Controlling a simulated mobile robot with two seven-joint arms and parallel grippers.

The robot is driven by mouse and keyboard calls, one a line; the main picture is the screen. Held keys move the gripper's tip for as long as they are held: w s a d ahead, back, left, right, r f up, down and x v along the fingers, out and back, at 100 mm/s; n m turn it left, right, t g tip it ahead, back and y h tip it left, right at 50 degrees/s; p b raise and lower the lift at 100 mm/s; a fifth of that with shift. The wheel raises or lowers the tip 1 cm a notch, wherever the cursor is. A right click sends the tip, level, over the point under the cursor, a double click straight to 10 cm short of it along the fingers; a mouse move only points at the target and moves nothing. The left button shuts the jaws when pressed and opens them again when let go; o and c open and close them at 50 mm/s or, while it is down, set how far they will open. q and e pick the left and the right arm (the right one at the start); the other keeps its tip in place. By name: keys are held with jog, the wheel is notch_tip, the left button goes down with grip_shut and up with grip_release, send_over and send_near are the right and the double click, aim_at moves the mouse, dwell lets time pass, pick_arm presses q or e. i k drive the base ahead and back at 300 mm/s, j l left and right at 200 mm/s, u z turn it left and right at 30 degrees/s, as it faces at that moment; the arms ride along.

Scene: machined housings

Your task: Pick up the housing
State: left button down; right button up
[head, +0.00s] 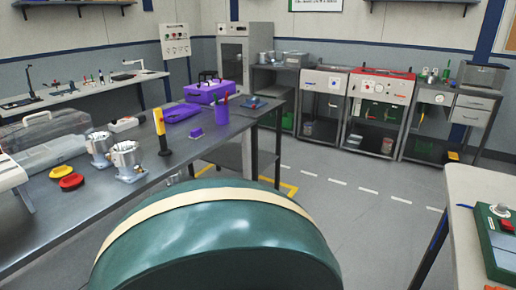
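Two silver machined housings stand upright and close together on the dark metal workbench at the left. The nearer housing (126,156) has a round, cup-like body on a squarish foot. The other housing (98,146) stands just to its left and a little farther back. Both look open at the top. The task does not say which of the two is meant. Neither of my grippers is in view, and nothing is seen touching the housings.
The workbench (215,148) also holds red and yellow round pieces (70,181), a yellow-and-black upright tool (160,130), a clear case (45,140) and purple boxes (209,93). A white object (10,175) is cut off at left.

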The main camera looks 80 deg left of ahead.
aim_at(127, 156)
jog(key=u, duration=1.7)
jog(key=i+l, duration=0.05)
jog(key=l, duration=0.05)
